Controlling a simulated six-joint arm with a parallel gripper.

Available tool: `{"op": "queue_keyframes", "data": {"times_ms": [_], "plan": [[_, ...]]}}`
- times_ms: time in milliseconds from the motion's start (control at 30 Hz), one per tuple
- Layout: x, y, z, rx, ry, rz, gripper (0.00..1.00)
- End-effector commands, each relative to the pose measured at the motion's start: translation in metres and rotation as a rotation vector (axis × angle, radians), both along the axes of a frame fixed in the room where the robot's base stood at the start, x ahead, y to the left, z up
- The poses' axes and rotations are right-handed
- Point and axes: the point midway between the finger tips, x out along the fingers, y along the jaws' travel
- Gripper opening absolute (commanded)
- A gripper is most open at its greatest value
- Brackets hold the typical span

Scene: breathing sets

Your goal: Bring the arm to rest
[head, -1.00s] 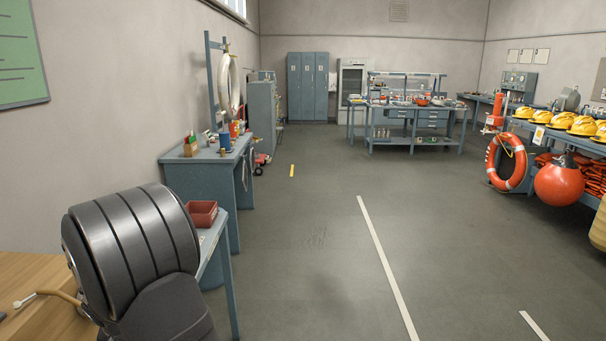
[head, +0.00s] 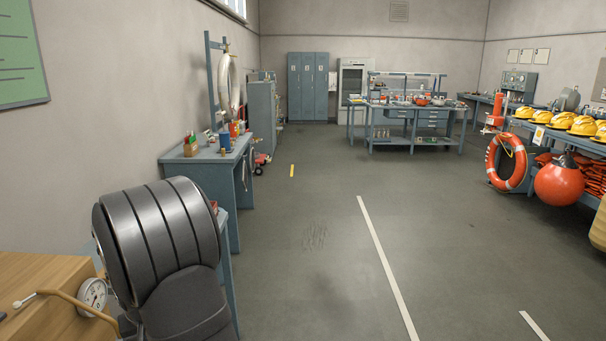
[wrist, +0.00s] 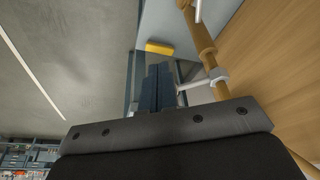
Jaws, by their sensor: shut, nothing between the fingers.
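My own dark ribbed arm stands at the lower left of the head view and hides my gripper there. In the wrist view my gripper (wrist: 157,74) shows its two dark fingers close together, shut, with nothing held. Brass pipework (wrist: 205,45) with a pale metal fitting is beside the fingers on the right; I cannot tell the exact gap. A small yellow piece (wrist: 160,47) lies beyond the fingertips on a pale surface.
A wooden panel (head: 40,285) with a round gauge (head: 93,295) and a brass tube is left of my arm. A blue bench (head: 205,165) stands behind it. The floor (head: 300,270) to the right is clear. A lifebuoy (head: 506,163) and orange buoy (head: 560,180) are far right.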

Motion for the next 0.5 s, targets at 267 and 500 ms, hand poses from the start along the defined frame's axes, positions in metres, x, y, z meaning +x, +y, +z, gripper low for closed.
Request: {"op": "queue_keyframes", "data": {"times_ms": [267,500], "plan": [[0.011,-0.011,0.003,0.004,-0.002,0.116,0.0],[0.017,-0.02,0.015,0.011,-0.013,0.21,0.0]]}}
